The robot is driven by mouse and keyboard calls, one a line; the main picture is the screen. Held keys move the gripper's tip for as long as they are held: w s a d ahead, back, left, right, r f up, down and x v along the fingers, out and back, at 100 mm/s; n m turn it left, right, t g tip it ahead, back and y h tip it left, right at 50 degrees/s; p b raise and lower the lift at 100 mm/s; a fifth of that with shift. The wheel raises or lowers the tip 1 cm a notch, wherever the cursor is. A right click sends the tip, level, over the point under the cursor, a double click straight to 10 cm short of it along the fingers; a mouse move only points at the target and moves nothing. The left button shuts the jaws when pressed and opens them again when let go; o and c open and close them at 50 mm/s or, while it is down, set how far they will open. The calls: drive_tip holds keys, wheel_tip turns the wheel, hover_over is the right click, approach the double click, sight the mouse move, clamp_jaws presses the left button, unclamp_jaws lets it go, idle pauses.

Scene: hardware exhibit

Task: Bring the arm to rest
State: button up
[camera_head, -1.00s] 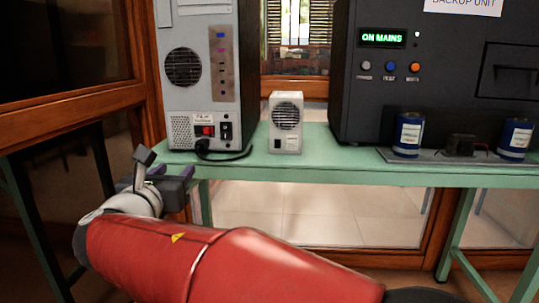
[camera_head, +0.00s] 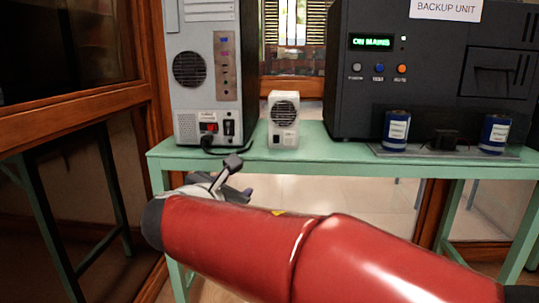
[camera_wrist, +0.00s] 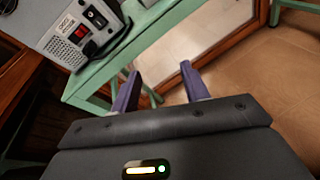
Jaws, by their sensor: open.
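My gripper (camera_wrist: 158,78) shows in the wrist view with its two purple fingers apart and nothing between them. In the head view my gripper (camera_head: 246,193) is partly hidden behind my red arm, in front of and below the front edge of the green table (camera_head: 330,160). The table's green edge also shows beyond the fingers in the wrist view (camera_wrist: 140,40). My arm reaches across the lower part of the head view.
On the table stand a grey cabinet (camera_head: 203,60) with a red switch and black cable, a small white vented box (camera_head: 283,120), and a dark backup unit (camera_head: 430,60) reading "ON MAINS". Two blue cans (camera_head: 396,130) stand at the right. A wood-framed glass panel (camera_head: 75,120) is at left.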

drive_tip(key=s+d+f+m+g+p, duration=0.1)
drive_tip(key=s+d+f+m+g, duration=0.15)
drive_tip(key=d+m, duration=0.35)
drive_tip(key=s+d+f+m+g, duration=0.2)
drive_tip(key=s+d+m, duration=0.2)
drive_tip(key=d, duration=0.4)
drive_tip(key=s+d+f+m+g+p, duration=0.1)
drive_tip(key=s+d+f+m+g, duration=0.3)
drive_tip(key=d, duration=0.3)
drive_tip(key=s+d+f+m+y, duration=0.1)
drive_tip(key=s+f+m+y, duration=0.1)
drive_tip(key=s+m, duration=0.4)
drive_tip(key=s+d+f+m+y+p, duration=0.1)
drive_tip(key=s+f+m, duration=0.1)
drive_tip(key=s+m, duration=0.5)
drive_tip(key=shift+f+m+y+p, duration=0.3)
drive_tip(key=shift+m+y, duration=0.1)
drive_tip(key=shift+m, duration=0.6)
idle(0.6)
